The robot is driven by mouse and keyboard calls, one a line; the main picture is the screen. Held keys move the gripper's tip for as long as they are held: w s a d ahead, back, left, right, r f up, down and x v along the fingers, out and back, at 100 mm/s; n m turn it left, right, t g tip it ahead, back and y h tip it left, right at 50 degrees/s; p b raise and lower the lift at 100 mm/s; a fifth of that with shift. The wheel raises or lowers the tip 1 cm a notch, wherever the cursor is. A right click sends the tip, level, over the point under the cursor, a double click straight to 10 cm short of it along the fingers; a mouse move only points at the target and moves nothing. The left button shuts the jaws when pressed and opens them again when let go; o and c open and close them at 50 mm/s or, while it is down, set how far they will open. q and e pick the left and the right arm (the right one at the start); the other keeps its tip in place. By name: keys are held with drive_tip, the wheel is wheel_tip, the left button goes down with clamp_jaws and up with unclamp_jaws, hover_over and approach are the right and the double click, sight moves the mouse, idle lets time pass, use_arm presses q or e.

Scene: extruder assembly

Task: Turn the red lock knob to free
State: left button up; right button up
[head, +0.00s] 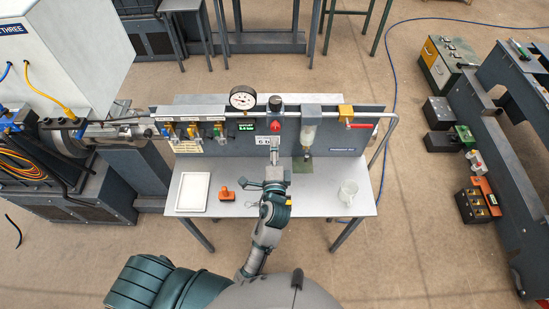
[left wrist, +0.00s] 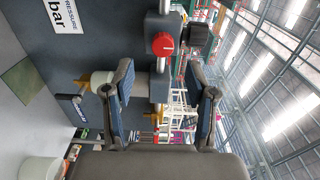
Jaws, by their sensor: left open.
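The red knob (head: 276,124) sits on the front of the grey panel, below a black knob (head: 275,103), in the head view. In the left wrist view the red knob (left wrist: 163,44) is round with a small pale mark, and the black knob (left wrist: 198,38) is beside it. My left gripper (head: 274,152) is in front of the panel below the red knob. In the left wrist view its two fingers (left wrist: 161,68) are spread and empty, and the red knob shows beyond the gap, apart from them. My right gripper is not in view.
A pressure gauge (head: 243,97) stands left of the knobs, and a clear filter bowl (head: 308,133) hangs to the right. A red lever (head: 360,125) is farther right.

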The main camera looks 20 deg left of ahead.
use_arm(q)
drive_tip(key=v, duration=0.4)
drive_tip(key=shift+s, duration=0.1)
idle(0.3)
